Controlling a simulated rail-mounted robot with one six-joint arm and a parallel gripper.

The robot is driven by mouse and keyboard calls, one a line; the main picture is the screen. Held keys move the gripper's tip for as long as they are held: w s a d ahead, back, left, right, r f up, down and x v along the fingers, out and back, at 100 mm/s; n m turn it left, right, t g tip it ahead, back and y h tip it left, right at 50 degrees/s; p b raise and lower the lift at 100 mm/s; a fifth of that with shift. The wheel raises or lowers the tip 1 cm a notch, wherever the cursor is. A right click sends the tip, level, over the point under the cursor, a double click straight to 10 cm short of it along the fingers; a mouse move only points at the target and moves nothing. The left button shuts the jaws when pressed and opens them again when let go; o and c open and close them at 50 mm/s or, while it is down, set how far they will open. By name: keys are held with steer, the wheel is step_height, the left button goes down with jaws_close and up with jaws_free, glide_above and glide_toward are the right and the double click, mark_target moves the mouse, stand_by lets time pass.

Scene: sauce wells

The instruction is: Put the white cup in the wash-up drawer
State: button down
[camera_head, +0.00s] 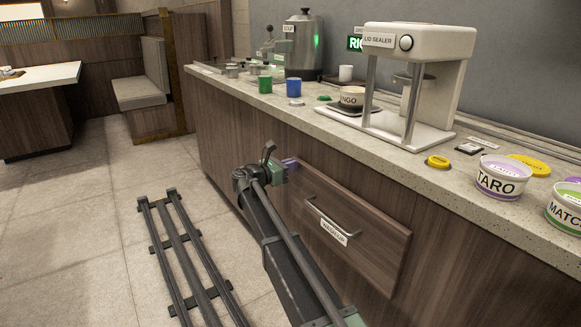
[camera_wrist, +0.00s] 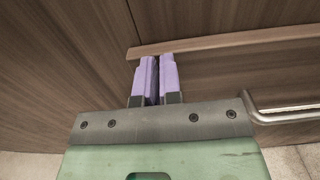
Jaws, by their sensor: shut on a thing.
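The wash-up drawer (camera_head: 377,232) is a brown wood front in the counter's side, with a metal handle (camera_head: 326,219) and a WASH-UP label. Its front stands slightly proud of the cabinet; its inside is not visible. My gripper (camera_head: 290,163) is low beside the drawer's upper left corner, well below the cup. In the wrist view, its purple fingers (camera_wrist: 155,78) are close together at the drawer's top edge (camera_wrist: 220,45); what lies between them is hidden.
TARO (camera_head: 502,180) and MATCHA (camera_head: 566,212) tubs are at the right. The floor before the drawer holds my rail.

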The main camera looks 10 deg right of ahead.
steer(key=v, duration=1.4)
steer(key=s+d+f+m+g+y, duration=0.3)
steer(key=s+d+f+m+y, duration=0.1)
steer(key=s+f+m, duration=0.3)
steer(key=s+d+f+m+g+y, duration=0.2)
steer(key=s+d+f+m+y, duration=0.25)
steer(key=s+m, duration=0.3)
steer(key=s+d+f+m+g+y+p, duration=0.15)
steer(key=s+d+m+y, duration=0.3)
steer(key=s, duration=0.55)
steer(key=s+d+f+m+g+y+p, duration=0.1)
steer(key=s+d+f+m+g+y, duration=0.15)
steer(key=s+d+m, duration=0.6)
steer(key=a+r+n+p, duration=0.1)
steer(key=r+n+p, duration=0.1)
steer(key=r+p, duration=1.6)
steer(key=s+a+r+n+p, duration=0.1)
steer(key=a+r+n+p, duration=0.1)
steer(key=r+p, duration=1.7)
steer(key=shift+s+a+r+t, duration=0.2)
steer(key=shift+r+t, duration=0.2)
steer(key=shift+r, duration=0.25)
steer(key=shift+y, duration=0.25)
